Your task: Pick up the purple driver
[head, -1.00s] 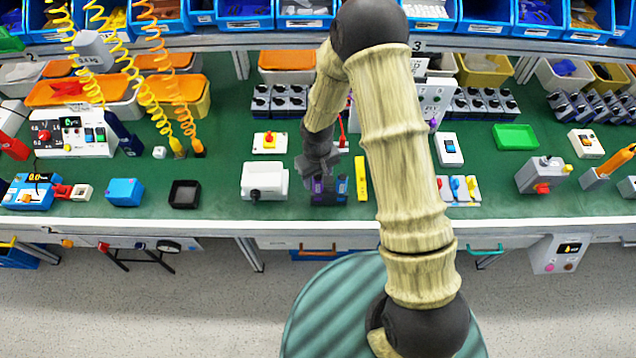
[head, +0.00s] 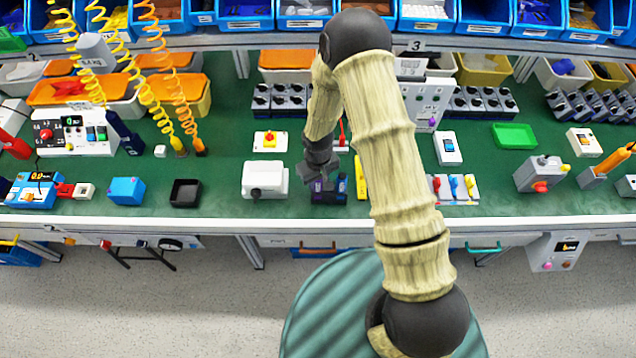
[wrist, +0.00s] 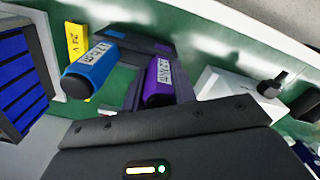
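The purple driver (wrist: 160,80) stands in a dark holder (wrist: 140,42) beside a blue driver (wrist: 92,68), with a pale label on its handle. In the head view the purple driver (head: 317,186) is near the table's front edge, just left of the blue driver (head: 341,184). My gripper (head: 320,172) is lowered over the holder at the purple driver. In the wrist view dark finger parts lie on both sides of the purple handle. Whether they press on it cannot be made out.
A white box with a dark knob (head: 264,179) stands close on the left. A yellow block (head: 360,178) stands close on the right, partly behind my arm. A black tray (head: 185,193) and a blue box (head: 126,190) are further left. Green table shows between them.

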